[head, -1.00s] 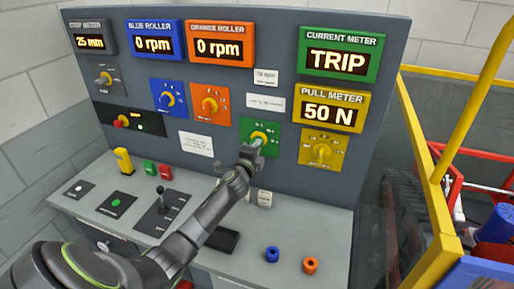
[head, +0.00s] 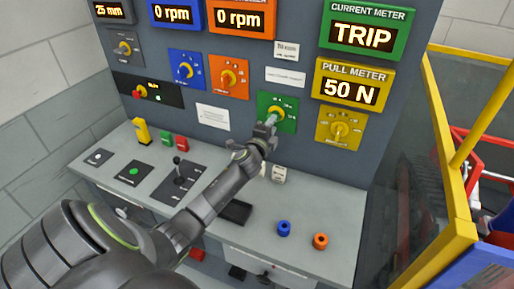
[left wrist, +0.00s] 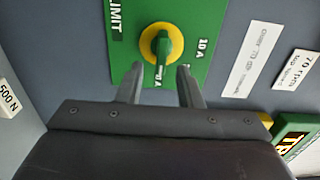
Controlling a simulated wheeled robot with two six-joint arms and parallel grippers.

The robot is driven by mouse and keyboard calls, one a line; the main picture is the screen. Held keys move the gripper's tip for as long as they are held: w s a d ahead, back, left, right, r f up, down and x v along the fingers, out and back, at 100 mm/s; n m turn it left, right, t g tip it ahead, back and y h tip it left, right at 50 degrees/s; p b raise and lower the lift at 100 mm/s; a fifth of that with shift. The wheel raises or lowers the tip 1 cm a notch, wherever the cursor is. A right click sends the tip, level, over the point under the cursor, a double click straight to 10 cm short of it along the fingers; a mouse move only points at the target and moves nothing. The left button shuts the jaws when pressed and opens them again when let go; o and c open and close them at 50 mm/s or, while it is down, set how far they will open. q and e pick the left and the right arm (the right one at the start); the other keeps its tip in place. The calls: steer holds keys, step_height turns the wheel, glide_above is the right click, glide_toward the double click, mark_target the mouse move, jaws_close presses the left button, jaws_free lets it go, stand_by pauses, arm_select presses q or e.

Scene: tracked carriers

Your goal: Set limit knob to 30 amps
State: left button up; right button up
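The limit knob (head: 275,113) is a yellow round dial on a green panel (head: 291,122) in the console's upright face. In the left wrist view the knob (left wrist: 161,45) has a green bar across a yellow ring, and the panel (left wrist: 200,20) reads "LIMIT" and "10 A". Another amp label below the knob is partly unreadable. My left gripper (head: 269,126) is just in front of the knob's lower side. My right gripper is not in view.
The current meter (head: 365,33) reads TRIP and the pull meter (head: 352,88) reads 50 N. Yellow (head: 340,129), orange (head: 229,77) and blue (head: 187,70) knob panels surround the green one. A yellow rail (head: 450,140) stands at right. A joystick (head: 179,168) stands on the desk.

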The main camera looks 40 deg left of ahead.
arm_select(q)
steer(key=b+v, duration=0.2)
steer(key=v, duration=1.3)
steer(key=shift+d, duration=0.1)
steer(key=s+d+f+n+g+h, duration=0.15)
steer(key=s+f+n+g, duration=0.35)
steer(key=s, duration=0.5)
steer(key=s+d+f+n+g, duration=0.35)
steer(key=s+f+n, duration=0.2)
steer(key=s, duration=0.35)
steer(key=s+d+f+n+g+h, duration=0.15)
steer(key=s+f+n+g, duration=0.3)
steer(key=s, duration=0.55)
step_height(320, 180, down, 30)
steer(key=s+n+g+b, duration=0.1)
steer(key=g+b, duration=0.1)
steer(key=b, duration=0.1)
steer(key=s+f+g+b, duration=0.1)
steer(key=s+f+b, duration=0.1)
steer(key=s+f, duration=1.2)
steer(key=shift+s+d+f, duration=0.35)
steer(key=shift+d+f, duration=0.1)
steer(key=shift+f, duration=0.3)
